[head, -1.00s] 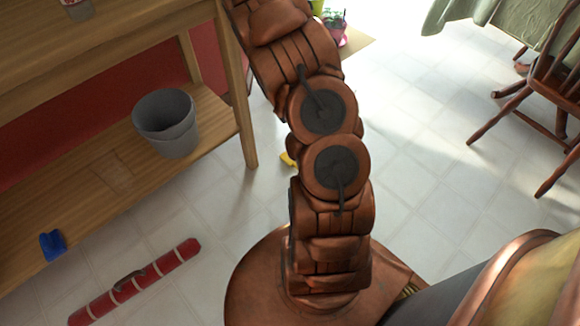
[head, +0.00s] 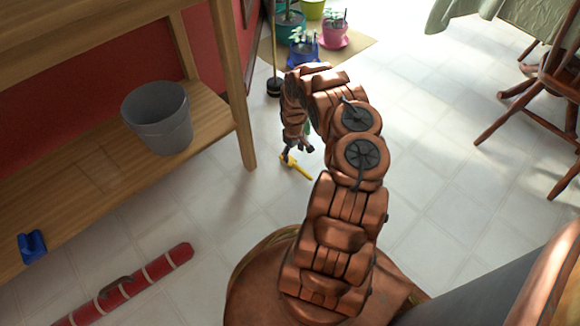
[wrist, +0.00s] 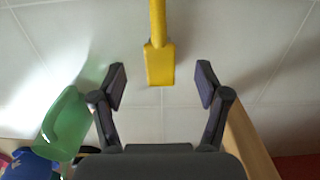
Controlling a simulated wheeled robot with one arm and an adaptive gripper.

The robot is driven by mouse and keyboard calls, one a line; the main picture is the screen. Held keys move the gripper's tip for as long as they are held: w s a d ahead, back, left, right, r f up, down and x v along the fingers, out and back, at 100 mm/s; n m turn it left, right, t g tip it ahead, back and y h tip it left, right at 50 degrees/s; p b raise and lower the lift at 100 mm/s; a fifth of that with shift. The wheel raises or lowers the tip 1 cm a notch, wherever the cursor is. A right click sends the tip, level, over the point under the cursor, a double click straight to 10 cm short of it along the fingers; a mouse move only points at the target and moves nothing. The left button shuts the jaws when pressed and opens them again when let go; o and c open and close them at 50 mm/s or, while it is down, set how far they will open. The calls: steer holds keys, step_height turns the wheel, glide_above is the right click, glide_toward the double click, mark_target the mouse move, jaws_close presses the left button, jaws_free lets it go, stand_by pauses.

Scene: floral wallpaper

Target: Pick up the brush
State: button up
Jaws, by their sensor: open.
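A yellow tool with a narrow handle and a wider flat end, which looks like the brush (head: 298,168), lies on the tiled floor right of the wooden shelf unit. The wrist view shows the brush (wrist: 160,62) ahead of my gripper (wrist: 162,86), with its wide end near the level of the fingertips in the picture and its handle running off the top edge. My gripper (head: 297,154) points down near the brush in the head view. The two fingers are apart, with nothing between them held. I cannot tell the exact height of the fingers above the brush.
A grey bucket (head: 160,118) and a blue object (head: 32,246) sit on the lower shelf (head: 95,185). A red banded roll (head: 130,285) lies on the floor. Potted plants (head: 303,50) stand behind the arm. A green translucent object (wrist: 62,122) is left of the gripper.

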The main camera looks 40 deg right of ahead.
mark_target(294, 163)
step_height(294, 163, down, 4)
steer(key=shift+a+r+b, duration=0.1)
steer(key=shift+r+b, duration=0.15)
steer(key=shift+b, duration=0.5)
steer(key=shift+f+b, duration=1.85)
steer(key=shift+f, duration=0.75)
steer(key=shift+r, duration=0.1)
steer(key=c, duration=1.4)
steer(key=r+p, duration=0.3)
steer(key=r, duration=0.1)
steer(key=shift+d+r, duration=0.15)
steer(key=shift+d, duration=0.05)
steer(key=s+p, duration=0.2)
steer(key=s, duration=0.2)
steer(key=s+a+p, duration=0.1)
steer(key=s+p, duration=0.2)
steer(key=s, duration=0.2)
steer(key=s+r+p, duration=0.1)
steer(key=s+p, duration=0.2)
steer(key=s, duration=0.2)
steer(key=shift+s+a, duration=0.1)
steer(key=shift+a, duration=0.05)
steer(key=shift+s+f+p, duration=0.15)
steer(key=shift+s+p, duration=0.15)
steer(key=shift+s, duration=0.65)
